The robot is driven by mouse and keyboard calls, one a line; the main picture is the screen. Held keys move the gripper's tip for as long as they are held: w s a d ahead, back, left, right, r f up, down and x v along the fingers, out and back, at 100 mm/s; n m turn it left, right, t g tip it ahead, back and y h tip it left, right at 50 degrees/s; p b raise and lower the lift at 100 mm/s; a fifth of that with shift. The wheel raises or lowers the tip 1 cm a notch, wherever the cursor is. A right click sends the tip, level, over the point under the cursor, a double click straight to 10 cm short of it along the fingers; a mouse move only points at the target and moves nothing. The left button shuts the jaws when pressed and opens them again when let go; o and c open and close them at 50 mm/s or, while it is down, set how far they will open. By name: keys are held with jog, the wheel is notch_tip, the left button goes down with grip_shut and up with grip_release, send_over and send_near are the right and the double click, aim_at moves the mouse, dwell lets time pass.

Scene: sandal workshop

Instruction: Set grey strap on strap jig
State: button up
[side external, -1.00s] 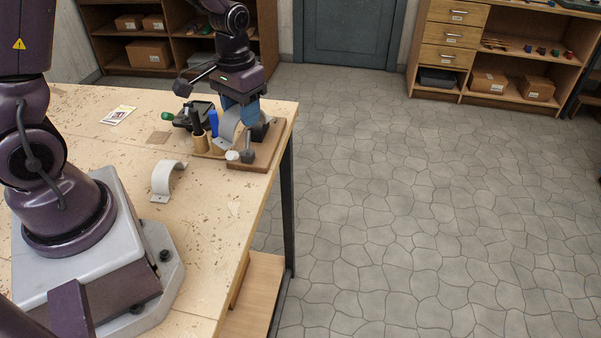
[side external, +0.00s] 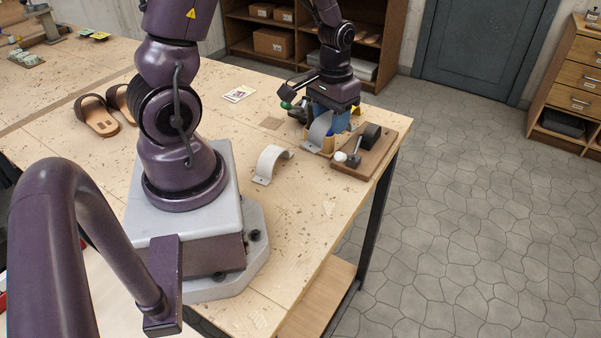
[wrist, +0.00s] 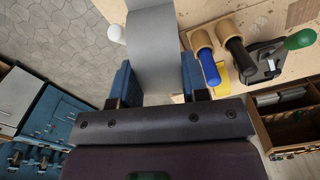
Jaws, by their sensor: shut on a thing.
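My gripper (side external: 326,122) has blue fingers and is shut on a curved grey strap (side external: 318,131), above the table just left of the jig. In the wrist view the grey strap (wrist: 152,45) runs forward from between the fingers (wrist: 158,85). The strap jig (side external: 352,168) is a brown board with a black drum (side external: 371,136), a small dark post and a white knob (side external: 340,156). The strap looks apart from the drum. The white knob also shows in the wrist view (wrist: 115,34), left of the strap; the drum is hidden there.
A paler arched strap (side external: 270,164) stands on the table left of the jig. Tools with blue (wrist: 208,67) and black (wrist: 240,55) handles stand in wooden holders close beside my gripper, with a green-handled tool (wrist: 300,39) beyond. The table's right edge lies just past the jig.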

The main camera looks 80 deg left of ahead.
jog(key=s+a+f+n, duration=0.1)
jog(key=s+f, duration=0.1)
jog(key=s+a+f+n, duration=0.1)
jog(key=s+f, duration=0.1)
jog(key=f, duration=0.1)
jog(key=s+a+f+n, duration=0.1)
jog(key=s+f, duration=0.1)
jog(key=shift+s+a+f, duration=0.1)
jog(key=shift+s+f, duration=0.05)
jog(key=shift+f, duration=2.2)
jog(key=shift+f, duration=0.1)
jog(key=o, duration=0.7)
jog(key=shift+c, duration=0.2)
